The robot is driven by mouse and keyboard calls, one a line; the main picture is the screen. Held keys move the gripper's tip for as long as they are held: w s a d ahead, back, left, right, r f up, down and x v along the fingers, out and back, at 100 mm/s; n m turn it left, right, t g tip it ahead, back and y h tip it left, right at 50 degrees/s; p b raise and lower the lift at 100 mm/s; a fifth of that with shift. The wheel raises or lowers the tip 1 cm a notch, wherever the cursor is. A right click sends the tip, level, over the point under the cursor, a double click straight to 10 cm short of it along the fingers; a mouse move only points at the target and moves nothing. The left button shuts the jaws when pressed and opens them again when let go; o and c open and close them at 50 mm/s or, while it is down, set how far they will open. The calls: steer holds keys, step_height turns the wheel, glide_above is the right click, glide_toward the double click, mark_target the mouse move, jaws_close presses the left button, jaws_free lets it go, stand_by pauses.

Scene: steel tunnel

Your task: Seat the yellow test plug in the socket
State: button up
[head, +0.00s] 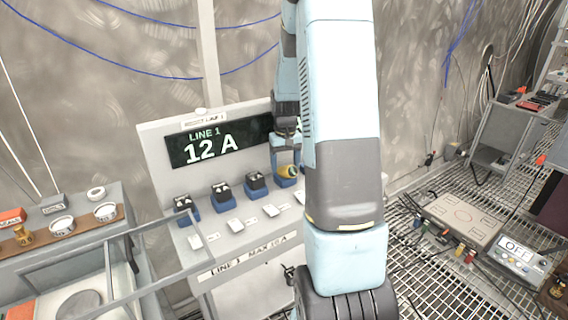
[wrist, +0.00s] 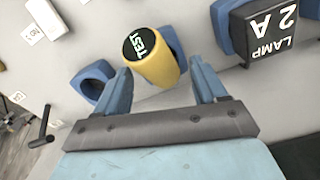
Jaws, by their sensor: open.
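The yellow test plug (wrist: 158,66) has a black top marked TEST. In the wrist view it stands at a blue socket (wrist: 174,43), whose rim shows behind it; how deep it sits is hidden. My gripper (wrist: 162,70) is open, with one finger on each side of the plug and gaps visible between. In the head view the plug (head: 288,171) shows yellow at the right end of the socket row, just under my gripper (head: 286,141), partly hidden by my arm.
A black plug marked LAMP 2 A (wrist: 268,28) stands close to the right finger. An empty blue socket (wrist: 95,77) lies to the left. The panel display (head: 213,148) reads LINE 1, 12 A. A tray bench (head: 75,245) stands left; a box marked OFF (head: 518,256) is on the right.

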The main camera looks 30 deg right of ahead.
steer(key=shift+r, duration=0.1)
step_height(320, 180, up, 12)
steer(key=s+a+r+t, duration=0.1)
steer(key=s+a+r, duration=0.4)
steer(key=a+r, duration=0.1)
steer(key=s+a+r+n+t, duration=0.1)
steer(key=s+a+r+t, duration=0.1)
steer(key=s+a, duration=0.4)
steer(key=s+a+r+n+t, duration=0.1)
steer(key=s+a, duration=0.6)
steer(key=s, duration=0.7)
step_height(320, 180, up, 2)
steer(key=shift+r+n+t, duration=0.2)
steer(key=shift+n+t, duration=0.1)
steer(key=shift+t, duration=0.5)
steer(key=shift+o, duration=0.3)
steer(key=shift+s+f, duration=0.1)
steer(key=shift+s, duration=0.2)
